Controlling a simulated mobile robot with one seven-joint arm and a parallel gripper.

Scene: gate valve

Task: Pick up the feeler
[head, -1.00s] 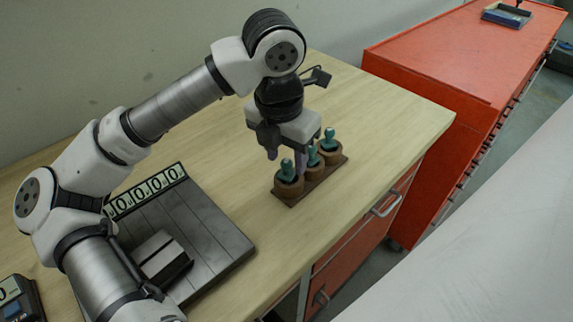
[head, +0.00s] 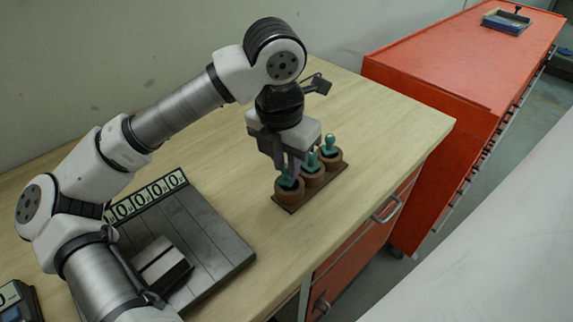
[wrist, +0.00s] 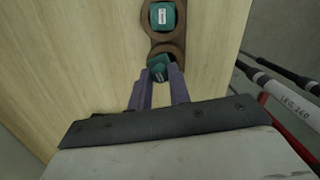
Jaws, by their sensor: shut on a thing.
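Three teal-headed pieces stand in round wooden cups on a dark brown base (head: 290,207) near the table's front edge. I cannot tell from any marking which is the feeler. My gripper (head: 289,172) points down over the leftmost cup (head: 287,192) and is shut on its teal piece (head: 290,183). In the wrist view this held teal piece (wrist: 158,68) shows between the purple fingertips. The fingers partly hide it. The middle teal piece (head: 312,160) and the far one (head: 330,142) stand free in their cups. A teal piece with a small white label (wrist: 162,16) shows ahead in the wrist view.
A dark scale-like platform (head: 215,245) with a digit display (head: 145,195) and a pale block (head: 158,262) lies left. A red cabinet (head: 450,75) carrying a blue tray (head: 506,22) stands at the right. The wooden tabletop (head: 385,120) is clear behind and right of the cups.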

